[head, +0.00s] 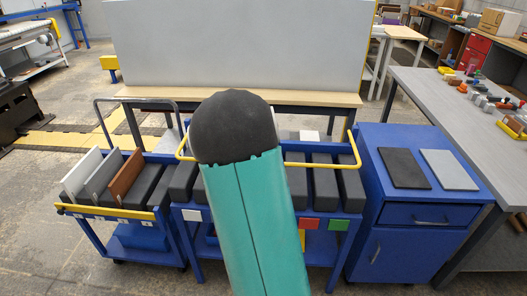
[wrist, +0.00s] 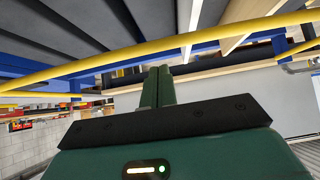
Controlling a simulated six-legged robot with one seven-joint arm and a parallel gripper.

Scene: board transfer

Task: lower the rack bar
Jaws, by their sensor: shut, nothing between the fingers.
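The rack (head: 347,218) is a blue stand in the middle of the head view, with dark padded dividers and white, red and green tags on its front. Its yellow rack bar (head: 322,165) is raised, crossing above the dividers; my teal arm hides its middle part. In the wrist view the yellow bar (wrist: 110,61) runs slantwise across the picture. My gripper (wrist: 158,72) shows there with its green fingers together and empty, their tips just under the bar in the picture. I cannot tell whether they touch it. In the head view my gripper is hidden behind my arm.
On the left stands a blue cart (head: 95,222) with white, grey and brown boards and a yellow bar low across its front. On the right a blue cabinet (head: 418,215) carries a dark and a grey plate. A table with a large grey panel (head: 240,45) stands behind.

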